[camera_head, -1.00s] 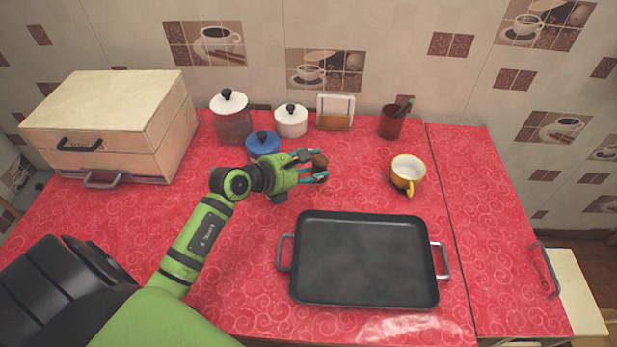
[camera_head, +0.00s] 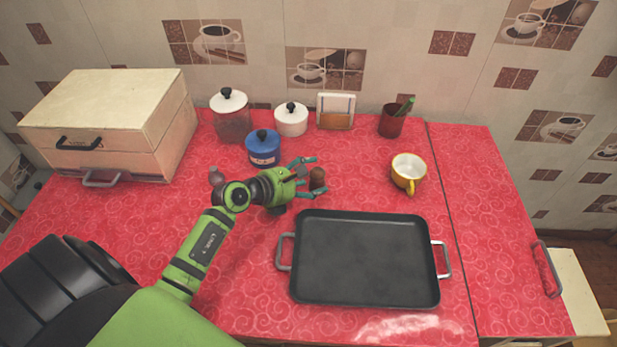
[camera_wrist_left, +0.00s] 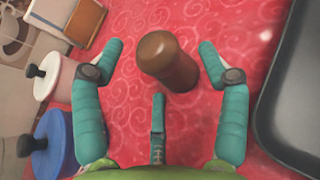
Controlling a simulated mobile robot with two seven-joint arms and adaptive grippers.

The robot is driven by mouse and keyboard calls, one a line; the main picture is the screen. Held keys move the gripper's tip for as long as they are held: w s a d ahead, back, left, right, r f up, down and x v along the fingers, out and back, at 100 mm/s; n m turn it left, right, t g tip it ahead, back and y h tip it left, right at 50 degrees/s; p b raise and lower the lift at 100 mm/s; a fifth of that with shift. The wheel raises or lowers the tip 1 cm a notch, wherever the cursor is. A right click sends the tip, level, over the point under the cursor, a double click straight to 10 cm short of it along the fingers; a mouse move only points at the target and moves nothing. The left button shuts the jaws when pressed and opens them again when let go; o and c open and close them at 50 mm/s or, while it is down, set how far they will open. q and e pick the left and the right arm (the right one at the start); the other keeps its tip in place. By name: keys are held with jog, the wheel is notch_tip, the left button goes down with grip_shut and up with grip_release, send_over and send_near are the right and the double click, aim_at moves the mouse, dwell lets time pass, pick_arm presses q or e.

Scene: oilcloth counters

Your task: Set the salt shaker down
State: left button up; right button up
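The salt shaker (camera_head: 318,179), a brown rounded wooden-looking piece, stands on the red counter, behind the dark tray's left part. In the left wrist view the shaker (camera_wrist_left: 167,62) appears upright, with its round top toward the camera. My left gripper (camera_head: 312,175) is open around it. In the left wrist view the fingers of the left gripper (camera_wrist_left: 161,48) are spread, with visible gaps on both sides of the shaker. My right gripper is not in view.
A dark tray (camera_head: 364,258) lies in front. A yellow mug (camera_head: 408,172) is to the right. A blue lidded pot (camera_head: 263,151), white pot (camera_head: 291,122), glass jar (camera_head: 231,122), napkin holder (camera_head: 336,111) and red cup (camera_head: 392,122) stand behind. A wooden box (camera_head: 110,125) is left.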

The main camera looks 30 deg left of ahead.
pick_arm(q)
jog(key=shift+r, duration=0.15)
jog(key=v, duration=1)
jog(key=shift+s+a+b, duration=0.1)
jog(key=shift+s+b, duration=0.2)
jog(key=shift+s, duration=0.1)
jog(key=shift+s+a+r, duration=0.15)
jog(key=shift+s+r, duration=0.15)
jog(key=shift+s, duration=0.25)
